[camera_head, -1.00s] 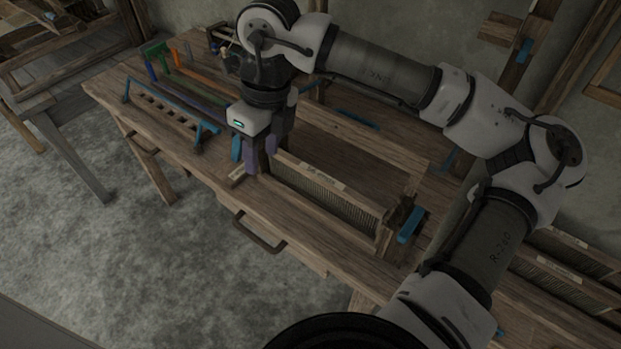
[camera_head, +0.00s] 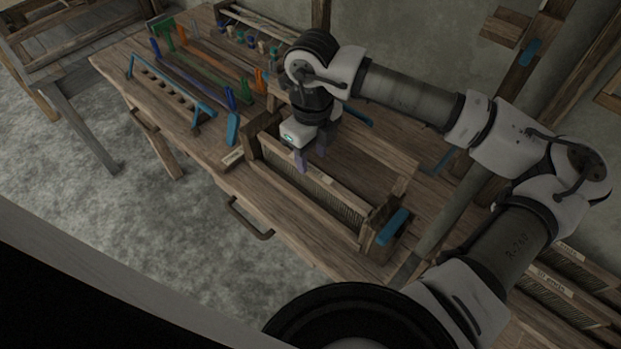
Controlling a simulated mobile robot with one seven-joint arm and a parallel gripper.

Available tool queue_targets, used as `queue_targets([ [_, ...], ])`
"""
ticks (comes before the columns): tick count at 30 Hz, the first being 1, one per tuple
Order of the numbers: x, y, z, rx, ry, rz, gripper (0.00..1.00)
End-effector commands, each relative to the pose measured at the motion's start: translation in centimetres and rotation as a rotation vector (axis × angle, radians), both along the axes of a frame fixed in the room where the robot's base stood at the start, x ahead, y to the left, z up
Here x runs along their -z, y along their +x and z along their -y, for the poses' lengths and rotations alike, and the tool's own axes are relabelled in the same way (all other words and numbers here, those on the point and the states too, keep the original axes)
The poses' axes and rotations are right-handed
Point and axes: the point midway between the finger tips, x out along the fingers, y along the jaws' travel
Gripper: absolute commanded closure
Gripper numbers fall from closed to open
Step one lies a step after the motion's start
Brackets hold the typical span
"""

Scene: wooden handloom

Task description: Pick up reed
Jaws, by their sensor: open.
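The reed (camera_head: 330,202) is a long wooden frame with a fine comb of dents and a pale label on its top bar. It stands lengthwise near the front edge of the wooden bench, between end posts. My gripper (camera_head: 310,160) points down over the left half of the reed, at or just behind its top bar. Its two purple-grey fingers are apart. I cannot tell whether they straddle the bar or touch it. The gripper body hides part of the reed's back side.
A blue-handled rack (camera_head: 172,90) and several coloured tools lie on the bench's left part. A blue block (camera_head: 393,227) sits at the reed's right end. More labelled reeds (camera_head: 552,284) stand at lower right. A drawer handle (camera_head: 250,219) juts from the bench front.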

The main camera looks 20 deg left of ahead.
Motion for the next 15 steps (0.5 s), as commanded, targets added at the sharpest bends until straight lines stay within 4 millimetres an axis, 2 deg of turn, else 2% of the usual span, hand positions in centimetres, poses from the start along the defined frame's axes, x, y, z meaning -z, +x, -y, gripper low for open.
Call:
queue_targets([
  [5,0.9,-0.1,-0.1,0.0,0.002,-0.002,0.58],
  [15,5.2,-0.4,-0.3,0.0,0.002,-0.002,0.58],
])
